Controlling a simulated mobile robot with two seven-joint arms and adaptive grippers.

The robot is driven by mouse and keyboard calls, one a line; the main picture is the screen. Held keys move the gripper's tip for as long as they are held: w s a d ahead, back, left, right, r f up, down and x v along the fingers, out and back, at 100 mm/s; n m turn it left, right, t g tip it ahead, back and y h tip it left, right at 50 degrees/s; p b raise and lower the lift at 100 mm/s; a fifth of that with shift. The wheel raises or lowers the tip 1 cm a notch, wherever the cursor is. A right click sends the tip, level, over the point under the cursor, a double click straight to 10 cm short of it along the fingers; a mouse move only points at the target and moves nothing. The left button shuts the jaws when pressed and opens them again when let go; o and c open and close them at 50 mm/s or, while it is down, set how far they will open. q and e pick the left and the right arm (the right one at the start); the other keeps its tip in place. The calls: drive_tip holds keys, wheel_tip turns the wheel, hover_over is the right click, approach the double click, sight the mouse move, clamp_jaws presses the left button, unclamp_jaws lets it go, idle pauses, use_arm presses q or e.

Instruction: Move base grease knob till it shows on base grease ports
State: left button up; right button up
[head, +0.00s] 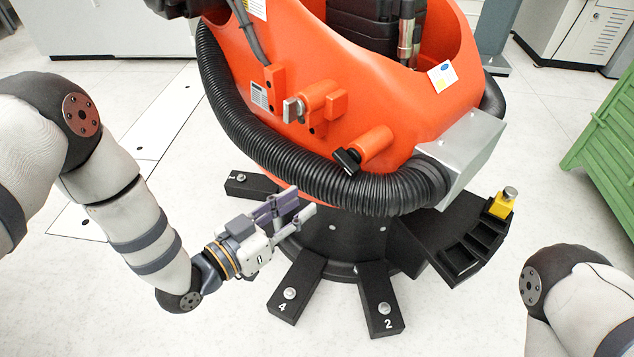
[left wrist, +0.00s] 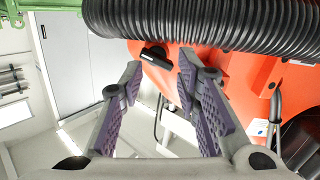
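I cannot tell for certain which part is the base grease knob. A yellow block with a metal knob (head: 502,203) sits at the far right end of a black, slotted, fan-shaped piece (head: 412,252) on the base. Two orange stubs on the machine bear a silver-ended knob (head: 293,109) and a black knob (head: 346,160). The black knob also shows in the left wrist view (left wrist: 155,57), beyond the fingertips. No part is clearly labelled as grease ports. My left gripper (head: 295,208) is open and empty beside the black base, below the hose. My right gripper is out of view.
The orange machine (head: 400,110) stands on a black base with numbered feet (head: 290,292). A black ribbed hose (head: 330,185) curves around its front, close above my left gripper. A green slatted crate (head: 606,150) stands at right. The floor at left is clear.

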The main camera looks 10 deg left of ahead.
sight(341, 164)
use_arm(q)
drive_tip(key=w+d+n+b, duration=0.2)
drive_tip(key=w+n, duration=0.1)
drive_tip(key=n, duration=0.1)
drive_tip(key=w+d+r+n+b, duration=0.1)
drive_tip(key=w+d+n+b, duration=0.1)
drive_tip(key=w+n, duration=0.1)
drive_tip(key=w+d+r+n+h+b, duration=0.1)
drive_tip(key=w+d+n+b, duration=0.1)
drive_tip(key=n, duration=0.3)
drive_tip(key=shift+w+d+r, duration=0.15)
drive_tip(key=shift+w+d, duration=0.3)
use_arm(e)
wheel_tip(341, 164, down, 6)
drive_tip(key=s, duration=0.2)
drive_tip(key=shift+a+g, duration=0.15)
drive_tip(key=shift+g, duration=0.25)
use_arm(q)
clamp_jaws()
